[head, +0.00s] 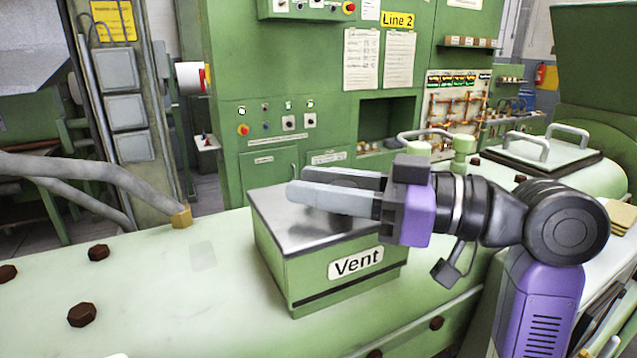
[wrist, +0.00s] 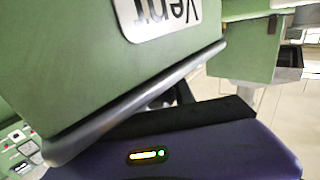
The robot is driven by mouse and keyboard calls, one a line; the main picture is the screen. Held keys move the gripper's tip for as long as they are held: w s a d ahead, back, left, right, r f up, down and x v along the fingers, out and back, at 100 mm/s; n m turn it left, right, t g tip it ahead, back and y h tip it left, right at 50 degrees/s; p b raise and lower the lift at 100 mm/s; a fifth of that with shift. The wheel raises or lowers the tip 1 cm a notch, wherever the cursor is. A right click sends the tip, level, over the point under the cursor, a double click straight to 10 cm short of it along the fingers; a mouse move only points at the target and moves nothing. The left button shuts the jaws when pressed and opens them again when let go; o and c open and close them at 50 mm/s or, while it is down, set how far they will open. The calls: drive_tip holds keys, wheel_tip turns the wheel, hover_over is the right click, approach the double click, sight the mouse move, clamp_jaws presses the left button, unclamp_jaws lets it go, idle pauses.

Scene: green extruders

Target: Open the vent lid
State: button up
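The vent is a green box (head: 300,275) with a "Vent" label on its front, standing on the pale green machine body. Its grey metal lid (head: 284,222) lies flat and shut on top. My gripper (head: 308,184) reaches in from the right, with its two grey fingers pointing left over the lid. The fingers are apart, with nothing seen between them. I cannot tell whether they touch the lid. In the wrist view, the box side (wrist: 90,65) with its upside-down label and the lid's edge (wrist: 130,108) show close up; the fingertips are out of sight.
Brown bolts (head: 82,315) stick up on the machine body at the left. A hatch with handles (head: 540,150) is at the back right. A grey pipe (head: 90,172) ends at the body on the left. A green control cabinet (head: 280,90) stands behind. The surface left of the box is mostly clear.

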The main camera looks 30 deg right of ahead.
clamp_jaws()
idle(1.1)
